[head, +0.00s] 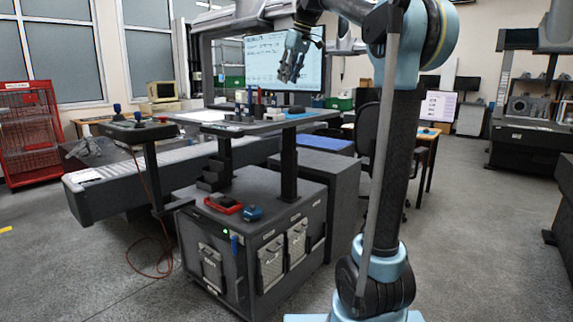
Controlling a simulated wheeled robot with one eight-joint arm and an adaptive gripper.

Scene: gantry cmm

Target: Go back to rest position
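My gripper (291,72) is raised high in the head view, in front of the large wall screen and above the raised table of the workstation. Its fingers point down and appear empty. It is small in the picture, so I cannot tell how far the fingers are apart. My blue and black arm rises at the right of centre and bends over to the left at the top.
A workstation cabinet (285,210) carries a raised table (285,122) with several small upright items. A red tray (223,204) and a blue item (253,213) lie on the cabinet top. A red cage (27,130) stands far left. Floor at right (480,230) is clear.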

